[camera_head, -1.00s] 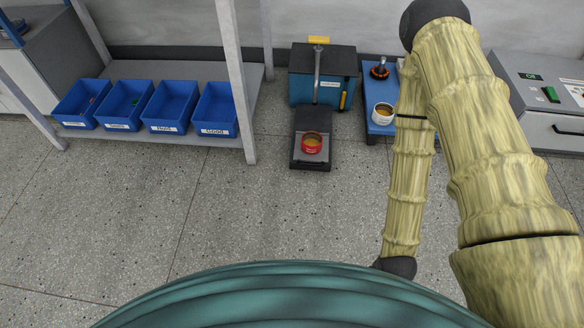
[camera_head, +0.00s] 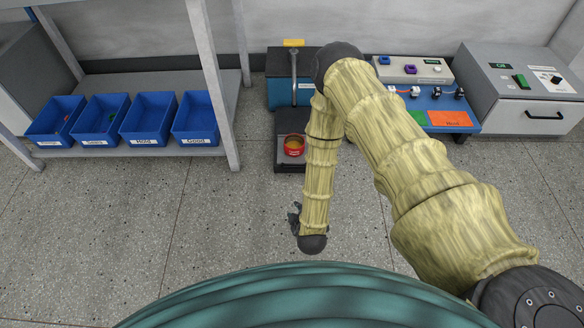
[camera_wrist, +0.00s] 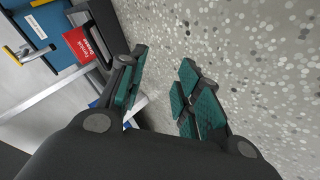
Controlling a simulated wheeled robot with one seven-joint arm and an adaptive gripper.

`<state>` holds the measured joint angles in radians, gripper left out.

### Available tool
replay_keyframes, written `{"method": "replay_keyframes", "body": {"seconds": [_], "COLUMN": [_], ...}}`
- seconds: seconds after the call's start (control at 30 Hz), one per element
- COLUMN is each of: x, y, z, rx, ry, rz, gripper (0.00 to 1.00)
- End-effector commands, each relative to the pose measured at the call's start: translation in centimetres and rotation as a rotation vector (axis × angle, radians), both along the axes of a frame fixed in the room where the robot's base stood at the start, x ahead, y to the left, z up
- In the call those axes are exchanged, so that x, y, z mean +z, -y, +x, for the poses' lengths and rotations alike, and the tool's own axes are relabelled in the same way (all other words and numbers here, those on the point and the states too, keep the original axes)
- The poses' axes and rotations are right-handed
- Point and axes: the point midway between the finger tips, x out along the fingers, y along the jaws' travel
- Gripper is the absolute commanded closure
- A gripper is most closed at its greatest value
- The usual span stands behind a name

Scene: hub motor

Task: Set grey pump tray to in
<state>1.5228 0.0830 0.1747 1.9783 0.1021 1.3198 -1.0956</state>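The blue pump box (camera_head: 283,92) stands on the floor against the back wall, with a black top and a yellow-topped handle. Its dark grey tray (camera_head: 283,125) sticks out at the front and carries a red-banded can (camera_head: 294,146). In the wrist view the can (camera_wrist: 84,45) and the pump (camera_wrist: 25,28) are at upper left, outside my fingers. My gripper (camera_wrist: 160,95) is open and empty, with bare floor beyond it. In the head view my gripper (camera_head: 294,217) is mostly hidden behind my wrist, nearer to me than the tray. My arm covers the tray's right side.
A shelf (camera_head: 120,82) at left holds several blue bins (camera_head: 148,118). A blue table (camera_head: 450,103) and a grey cabinet (camera_head: 525,85) stand at right. The floor (camera_head: 200,230) in front of the tray is clear.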

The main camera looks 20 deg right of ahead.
Motion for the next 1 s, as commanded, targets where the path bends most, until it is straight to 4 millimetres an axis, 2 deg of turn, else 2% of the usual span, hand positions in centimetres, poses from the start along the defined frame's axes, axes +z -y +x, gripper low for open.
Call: {"method": "replay_keyframes", "body": {"seconds": [0.03, 0.1, 0.2, 0.3, 0.53, 0.77, 1.0], "x": [-0.2, -0.1, 0.3, 0.7, 1.5, 1.1, 0.1], "y": [-0.1, 0.0, 0.2, 0.5, 1.1, 1.7, 2.8], "z": [1.8, 4.1, 6.8, 8.6, 10.7, 12.3, 15.9], "rx": [0.025, 0.059, 0.087, 0.098, 0.095, 0.092, 0.091], "ry": [0.061, 0.141, 0.237, 0.304, 0.372, 0.379, 0.378], "rz": [-0.065, -0.172, -0.324, -0.46, -0.641, -0.663, -0.661], "gripper": [0.66, 0.66, 0.66, 0.66, 0.66, 0.66, 0.66]}}
